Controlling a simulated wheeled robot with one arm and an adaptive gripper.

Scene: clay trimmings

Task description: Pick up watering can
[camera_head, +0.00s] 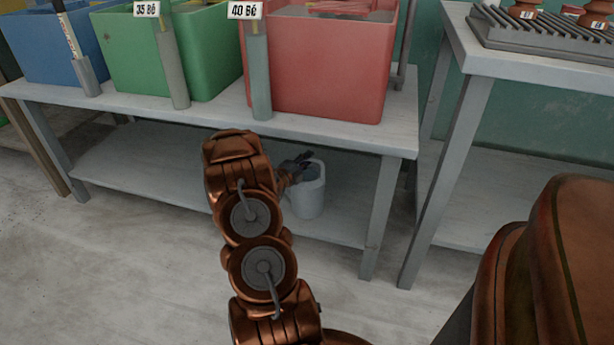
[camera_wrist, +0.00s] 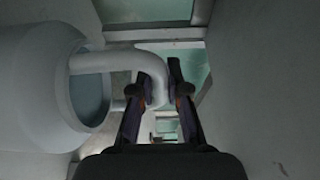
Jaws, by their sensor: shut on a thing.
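The watering can (camera_head: 308,198) is pale grey-white and stands on the lower shelf of the table, near its right end. In the wrist view its round body (camera_wrist: 35,85) fills the left side, with the open mouth facing the handle. Its curved handle runs right from the body and bends down between my fingers. My gripper (camera_wrist: 160,88) is shut on this handle. In the head view my gripper (camera_head: 300,163) is at the can's upper left, partly hidden by my arm. I cannot tell whether the can's base touches the shelf.
The tabletop (camera_head: 215,113) is close above my gripper, and a table leg (camera_head: 381,215) stands right of the can. Blue (camera_head: 50,48), green (camera_head: 200,55) and red (camera_head: 322,65) bins sit on top. Another table (camera_head: 545,72) stands at right. The lower shelf (camera_head: 140,165) is clear at left.

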